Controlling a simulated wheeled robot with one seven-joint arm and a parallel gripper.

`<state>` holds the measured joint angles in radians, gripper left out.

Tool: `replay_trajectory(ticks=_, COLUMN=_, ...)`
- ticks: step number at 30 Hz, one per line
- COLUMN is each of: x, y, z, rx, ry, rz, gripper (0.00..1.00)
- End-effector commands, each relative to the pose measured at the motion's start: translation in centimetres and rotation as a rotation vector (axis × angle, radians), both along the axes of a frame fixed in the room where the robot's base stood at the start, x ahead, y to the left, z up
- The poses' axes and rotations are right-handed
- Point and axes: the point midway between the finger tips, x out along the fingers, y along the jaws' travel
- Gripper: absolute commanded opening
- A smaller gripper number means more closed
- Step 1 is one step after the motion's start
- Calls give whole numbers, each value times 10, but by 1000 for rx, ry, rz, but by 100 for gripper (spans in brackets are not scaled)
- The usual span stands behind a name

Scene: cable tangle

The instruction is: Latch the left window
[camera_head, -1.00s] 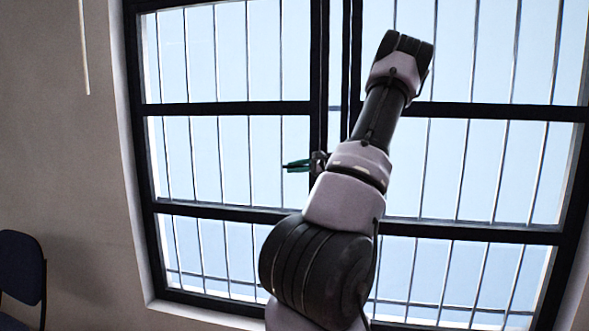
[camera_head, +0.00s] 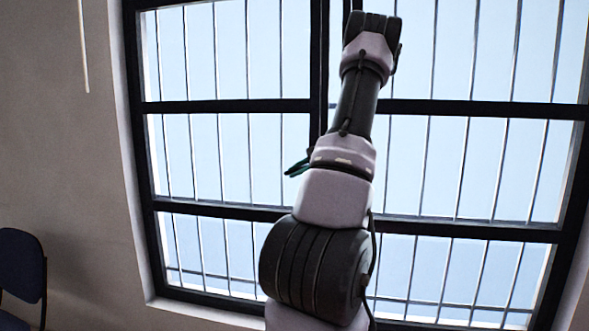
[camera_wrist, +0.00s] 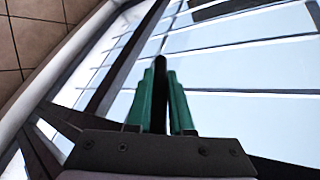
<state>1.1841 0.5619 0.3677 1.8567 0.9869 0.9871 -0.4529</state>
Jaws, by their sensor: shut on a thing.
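The left window (camera_head: 225,107) has a black frame with crossbars and stands in the left half of the opening. It looks shut, though its meeting stile is partly behind my arm. My gripper (camera_wrist: 163,92) has green fingers, closed around a dark, round-ended bar (camera_wrist: 160,68) that looks like the window's latch handle. In the head view only the tips of my gripper (camera_head: 297,168) show, left of my arm and near the middle stile. The handle's base and any catch are hidden there.
The right window (camera_head: 480,110) lies behind and right of my arm. Thin vertical bars stand outside the panes. A dark blue chair (camera_head: 20,270) is at the lower left, by the bare wall (camera_head: 65,170). A thin pale rod (camera_head: 83,50) hangs at the upper left.

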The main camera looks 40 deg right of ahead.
Motion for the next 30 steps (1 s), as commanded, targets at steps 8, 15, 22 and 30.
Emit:
replay_trajectory(ticks=8, x=-5, y=-4, z=-14, rx=-176, ry=200, rz=3, gripper=0)
replay_trajectory(ticks=15, x=-12, y=-10, z=-26, rx=-325, ry=372, rz=4, gripper=0)
replay_trajectory(ticks=22, x=-20, y=-18, z=-34, rx=-466, ry=538, rz=5, gripper=0)
replay_trajectory(ticks=30, x=-32, y=-28, z=-41, rx=-623, ry=720, rz=3, gripper=0)
